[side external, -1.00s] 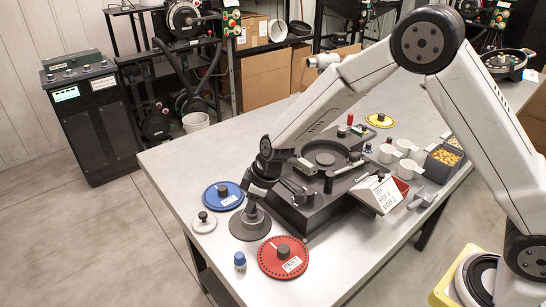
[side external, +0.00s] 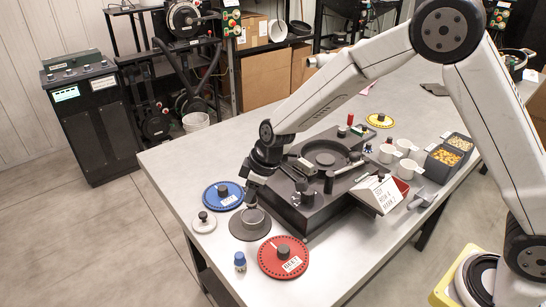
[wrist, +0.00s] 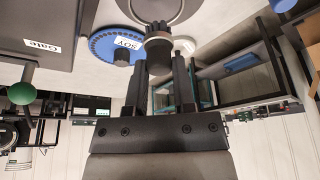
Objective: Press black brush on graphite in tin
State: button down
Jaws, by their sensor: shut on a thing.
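My gripper (side external: 252,190) points down over the left part of the table. The graphite cannot be made out.
A blue disc (side external: 220,198) labelled SOY lies left of the tin, a red disc (side external: 280,265) in front right. The dark seed meter (side external: 309,210) stands close right.

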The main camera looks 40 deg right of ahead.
jog(key=shift+r, duration=1.7)
jog(key=shift+d+r+m, duration=0.4)
jog(key=shift+d+r, duration=0.1)
jog(key=shift+d, duration=0.1)
jog(key=s+d+r+m+h, duration=0.3)
jog(key=d+r+m, duration=0.7)
jog(key=d, duration=0.3)
jog(key=shift+s+d+m+t+h, duration=0.25)
jog(key=shift+m+t+h, duration=0.15)
